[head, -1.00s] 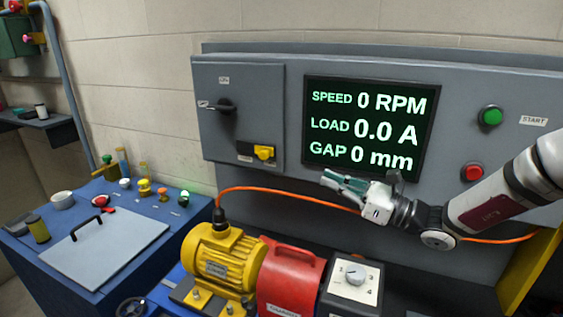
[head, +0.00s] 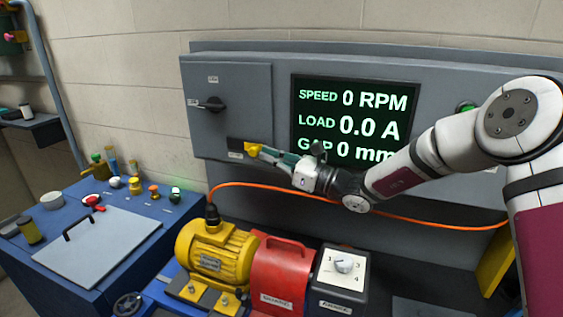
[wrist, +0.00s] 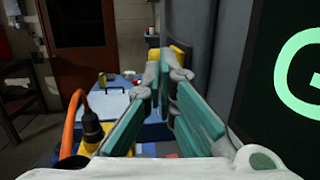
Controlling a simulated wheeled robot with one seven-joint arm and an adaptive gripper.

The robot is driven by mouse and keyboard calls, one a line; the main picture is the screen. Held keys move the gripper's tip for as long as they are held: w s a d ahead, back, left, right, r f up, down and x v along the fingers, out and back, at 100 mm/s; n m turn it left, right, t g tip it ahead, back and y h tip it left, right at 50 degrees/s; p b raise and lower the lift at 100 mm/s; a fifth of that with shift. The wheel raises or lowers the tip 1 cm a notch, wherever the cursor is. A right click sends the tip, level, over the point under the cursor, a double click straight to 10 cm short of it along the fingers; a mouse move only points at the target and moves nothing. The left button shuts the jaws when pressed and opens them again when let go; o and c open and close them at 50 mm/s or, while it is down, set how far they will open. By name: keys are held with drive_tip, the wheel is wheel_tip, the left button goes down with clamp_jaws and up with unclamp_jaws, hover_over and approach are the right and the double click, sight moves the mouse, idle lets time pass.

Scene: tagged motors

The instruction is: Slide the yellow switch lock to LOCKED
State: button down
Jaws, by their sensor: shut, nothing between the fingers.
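The yellow switch lock (head: 252,149) sits on a dark strip (head: 235,144) low on the grey cabinet door, below a black rotary switch (head: 212,104). Dark strip shows to the left of the lock; the right part is hidden by my fingers. My gripper (head: 266,152) is shut and empty, its green-padded fingers pointing left with the tips at the lock's right side. I cannot tell whether they touch it. In the wrist view a piece of the yellow lock (wrist: 180,50) shows just past my fingertips (wrist: 165,58). The label under the strip is too small to read.
The display (head: 345,120) is right of the door, partly behind my arm. Below stand a yellow motor (head: 222,250), a red housing (head: 282,268) and a dial box (head: 343,268). An orange cable (head: 300,190) runs under my gripper. A blue bench (head: 60,262) stands left.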

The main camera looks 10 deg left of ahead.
drive_tip(key=shift+a, duration=0.2)
drive_tip(key=x, duration=0.4)
drive_tip(key=f+x, duration=0.1)
drive_tip(key=x, duration=0.1)
drive_tip(key=shift+s+a+r, duration=0.1)
drive_tip(key=shift+s, duration=0.25)
drive_tip(key=shift+d, duration=0.35)
drive_tip(key=b+v, duration=0.1)
drive_tip(key=v, duration=1.2)
drive_tip(key=shift+d, duration=0.15)
drive_tip(key=shift+s, duration=0.15)
